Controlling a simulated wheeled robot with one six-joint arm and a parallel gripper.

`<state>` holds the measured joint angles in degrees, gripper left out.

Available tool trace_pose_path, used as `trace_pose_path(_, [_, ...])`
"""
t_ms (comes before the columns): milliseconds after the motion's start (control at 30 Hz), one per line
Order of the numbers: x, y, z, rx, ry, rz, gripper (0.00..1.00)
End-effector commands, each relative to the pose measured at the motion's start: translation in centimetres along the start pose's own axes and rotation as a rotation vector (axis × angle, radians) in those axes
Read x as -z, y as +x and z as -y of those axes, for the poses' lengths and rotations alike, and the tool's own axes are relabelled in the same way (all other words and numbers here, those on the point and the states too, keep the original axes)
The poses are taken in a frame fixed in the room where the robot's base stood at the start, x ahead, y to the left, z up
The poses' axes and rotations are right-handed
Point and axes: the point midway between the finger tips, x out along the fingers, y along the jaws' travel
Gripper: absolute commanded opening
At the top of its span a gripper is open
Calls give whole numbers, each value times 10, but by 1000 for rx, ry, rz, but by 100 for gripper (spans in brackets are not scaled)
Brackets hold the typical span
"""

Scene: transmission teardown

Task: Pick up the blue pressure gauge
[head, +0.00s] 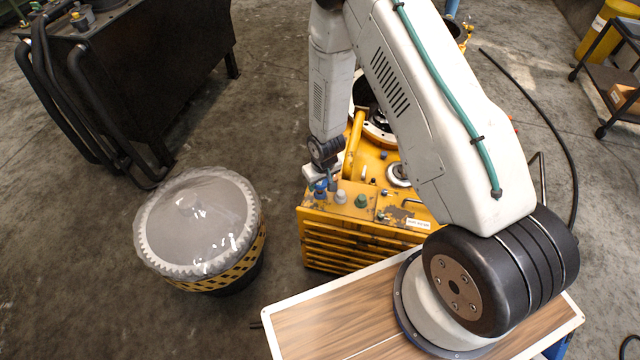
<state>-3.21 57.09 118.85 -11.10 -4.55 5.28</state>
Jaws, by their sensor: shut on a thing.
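The blue pressure gauge (320,190) is small and shows at the left front of the top of the yellow transmission housing (345,226). My gripper (325,183) is right at it, pointing down, and is shut on it. The fingers are small in this view and partly hide the gauge. I cannot tell whether the gauge is seated on the housing or lifted clear of it.
A grey knob (340,197) and a green knob (361,201) stand close to the right. A wrapped gear drum (197,222) stands on the left. A black tank with hoses (150,70) is at the back left. The floor between drum and housing is clear.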

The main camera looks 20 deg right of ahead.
Motion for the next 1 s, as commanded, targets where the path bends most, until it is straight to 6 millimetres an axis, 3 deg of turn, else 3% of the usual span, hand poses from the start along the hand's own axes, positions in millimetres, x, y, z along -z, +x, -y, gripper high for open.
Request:
trace_pose_path(233, [5,-26,0,-1,-1,-3,18])
trace_pose_path(367, [-14,-29,2,2,2,2,18])
trace_pose_path(800, [-114,-54,10,0,2,2,18])
trace_pose_path(1000, [-143,-61,12,0,1,2,18])
